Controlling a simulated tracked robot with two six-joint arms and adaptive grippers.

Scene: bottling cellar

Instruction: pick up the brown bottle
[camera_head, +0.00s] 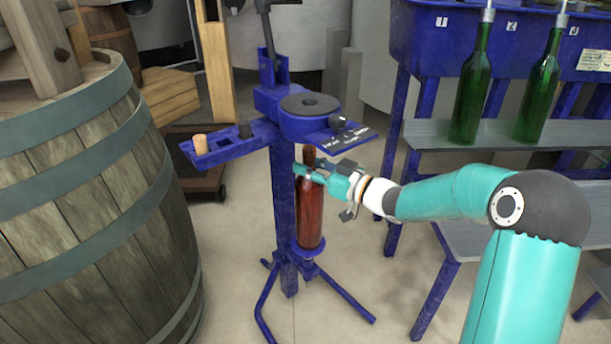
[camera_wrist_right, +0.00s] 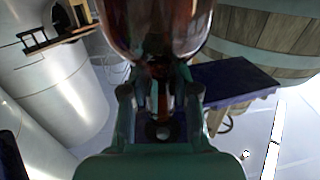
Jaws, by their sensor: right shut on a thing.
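The brown bottle (camera_head: 309,215) stands upright on the small round blue plate of the corking stand (camera_head: 284,215). My right gripper (camera_head: 312,174) comes in from the right and is shut on the bottle at its neck, just above the shoulder. In the right wrist view the bottle (camera_wrist_right: 158,25) fills the top middle, and the fingers of my right gripper (camera_wrist_right: 160,98) close on its neck. A gap between the bottle's base and the plate cannot be made out. My left gripper is not in view.
A large wooden barrel (camera_head: 90,200) stands at the left. A cork (camera_head: 200,144) sits on the stand's side tray. The stand's legs spread on the floor.

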